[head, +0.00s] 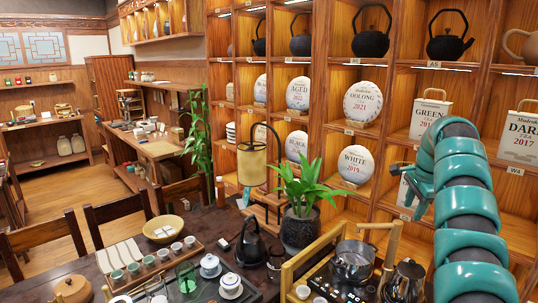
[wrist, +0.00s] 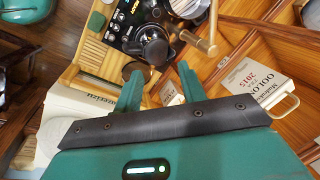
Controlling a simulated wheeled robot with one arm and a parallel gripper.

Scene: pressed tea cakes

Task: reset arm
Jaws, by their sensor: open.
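My gripper (wrist: 160,84) is open, its two teal fingers spread apart with nothing between them. In the head view my teal arm curves up at the right in front of the shelf, and the gripper end is mostly hidden behind it. Round white tea cakes stand in the wooden shelf: one marked Oolong 2021 (head: 363,102), one marked White 2019 (head: 356,165), one marked Aged (head: 298,94) and one marked Black (head: 296,146). In the wrist view a white box marked Oolong 2015 (wrist: 254,84) lies right of the fingers, apart from them.
A dark table (head: 60,268) in front holds a black kettle (head: 250,244), cups and a bowl (head: 163,229). A wooden tea stand (head: 288,277) with a glass pot (head: 352,262) stands below my arm. A potted plant (head: 300,228) is near the shelf. Open floor (head: 50,185) lies at left.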

